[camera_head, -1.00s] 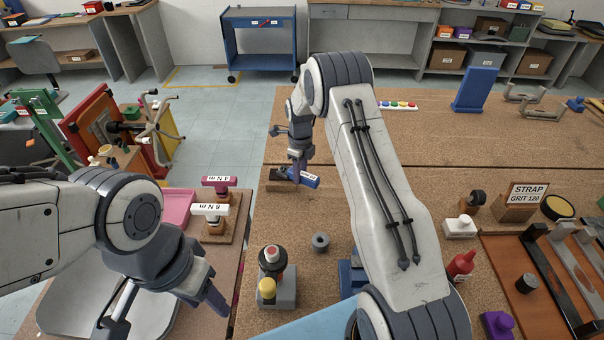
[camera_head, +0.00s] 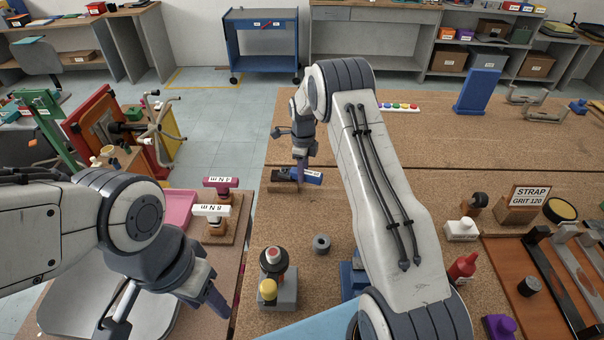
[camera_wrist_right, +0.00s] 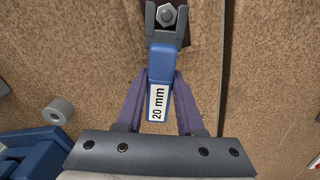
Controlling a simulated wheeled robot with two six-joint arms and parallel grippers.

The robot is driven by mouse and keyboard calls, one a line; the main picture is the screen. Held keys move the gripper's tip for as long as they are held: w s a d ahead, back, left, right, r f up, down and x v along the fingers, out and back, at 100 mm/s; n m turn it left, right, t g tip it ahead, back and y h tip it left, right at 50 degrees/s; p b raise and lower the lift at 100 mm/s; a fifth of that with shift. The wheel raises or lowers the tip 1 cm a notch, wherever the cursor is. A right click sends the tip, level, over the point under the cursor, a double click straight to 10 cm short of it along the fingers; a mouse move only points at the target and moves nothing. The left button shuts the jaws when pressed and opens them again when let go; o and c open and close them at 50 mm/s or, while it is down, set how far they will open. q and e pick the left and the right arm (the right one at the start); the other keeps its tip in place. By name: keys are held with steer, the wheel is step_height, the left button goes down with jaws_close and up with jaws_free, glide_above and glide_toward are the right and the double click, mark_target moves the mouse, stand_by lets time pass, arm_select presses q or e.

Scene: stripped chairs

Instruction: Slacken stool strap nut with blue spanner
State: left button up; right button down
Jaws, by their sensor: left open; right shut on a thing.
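The blue spanner (camera_wrist_right: 158,78), labelled 20 mm, is gripped by its handle in my right gripper (camera_wrist_right: 160,88), which is shut on it. In the right wrist view its grey open jaw sits around a hex nut (camera_wrist_right: 166,14) on a dark block. In the head view the spanner (camera_head: 312,178) lies low over the bench beside the dark block (camera_head: 284,179), with my right gripper (camera_head: 302,182) over it; the nut is too small to tell there. My left gripper (camera_head: 168,308) is open and empty at lower left, above a grey seat-like panel.
Torque-labelled tools (camera_head: 211,211) stand left of the main bench. The bench beyond my right gripper is mostly clear.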

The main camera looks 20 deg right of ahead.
stand_by(0.3)
steer(key=shift+w+d+n, duration=0.25)
steer(key=shift+w+n, duration=0.1)
steer(key=shift+n, duration=0.3)
steer(key=shift+w+d+n, duration=0.2)
steer(key=shift+w+n, duration=0.1)
steer(key=shift+n, duration=0.35)
steer(key=shift+w+d+n, duration=0.25)
steer(key=shift+w+n, duration=0.45)
steer(key=shift+n, duration=0.5)
